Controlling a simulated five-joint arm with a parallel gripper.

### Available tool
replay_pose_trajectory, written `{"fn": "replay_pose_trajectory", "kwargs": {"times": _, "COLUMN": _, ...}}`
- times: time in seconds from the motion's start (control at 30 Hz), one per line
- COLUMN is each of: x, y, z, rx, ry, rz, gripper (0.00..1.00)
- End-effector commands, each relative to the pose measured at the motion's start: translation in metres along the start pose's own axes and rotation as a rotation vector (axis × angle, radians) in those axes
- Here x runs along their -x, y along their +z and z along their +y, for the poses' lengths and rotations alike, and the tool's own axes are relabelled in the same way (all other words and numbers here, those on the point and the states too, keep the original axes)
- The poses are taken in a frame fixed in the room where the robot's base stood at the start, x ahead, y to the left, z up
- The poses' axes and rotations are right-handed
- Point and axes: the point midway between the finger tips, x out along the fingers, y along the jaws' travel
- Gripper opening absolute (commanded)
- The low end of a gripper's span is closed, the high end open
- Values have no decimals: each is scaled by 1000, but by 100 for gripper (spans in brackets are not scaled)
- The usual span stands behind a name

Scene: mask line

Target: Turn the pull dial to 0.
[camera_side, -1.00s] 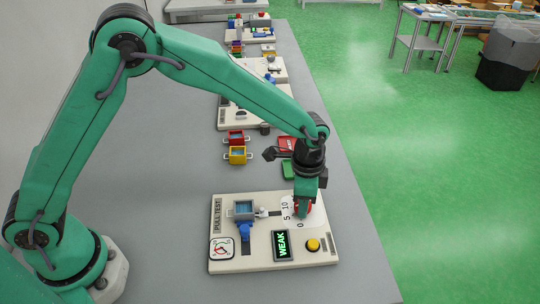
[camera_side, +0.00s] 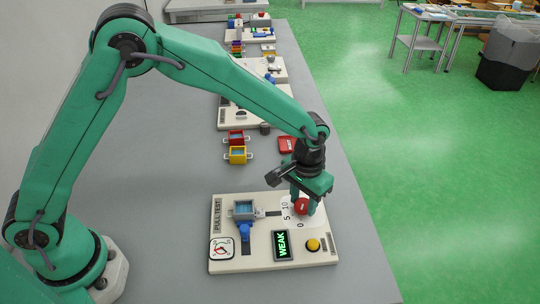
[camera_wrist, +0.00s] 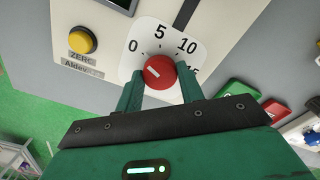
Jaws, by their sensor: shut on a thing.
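The red pull dial (camera_side: 302,207) is on the right part of the white pull test board (camera_side: 226,266). In the wrist view the red dial (camera_wrist: 161,72) has a white mark pointing left and slightly up, roughly towards the 0 side of its white scale (camera_wrist: 150,32). The printed 0 is up and left of the dial; 5 and 10 are above it. My gripper (camera_side: 304,204) is shut on the dial from above. In the wrist view its two green fingers (camera_wrist: 160,85) flank the dial. The display (camera_side: 282,246) reads WEAK in green.
A yellow button (camera_side: 313,245) sits near the dial. A grey clamp block (camera_side: 244,210) with a blue part is at the board's left. More boards line the table further back.

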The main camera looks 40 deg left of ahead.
Motion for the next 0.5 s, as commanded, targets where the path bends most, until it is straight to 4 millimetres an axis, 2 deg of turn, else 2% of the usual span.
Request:
{"fn": "replay_pose_trajectory", "kwargs": {"times": 0.2, "x": 1, "y": 0, "z": 0, "rx": 95, "ry": 0, "rz": 0, "gripper": 15}}
{"fn": "replay_pose_trajectory", "kwargs": {"times": 0.5, "x": 1, "y": 0, "z": 0, "rx": 131, "ry": 0, "rz": 0, "gripper": 15}}
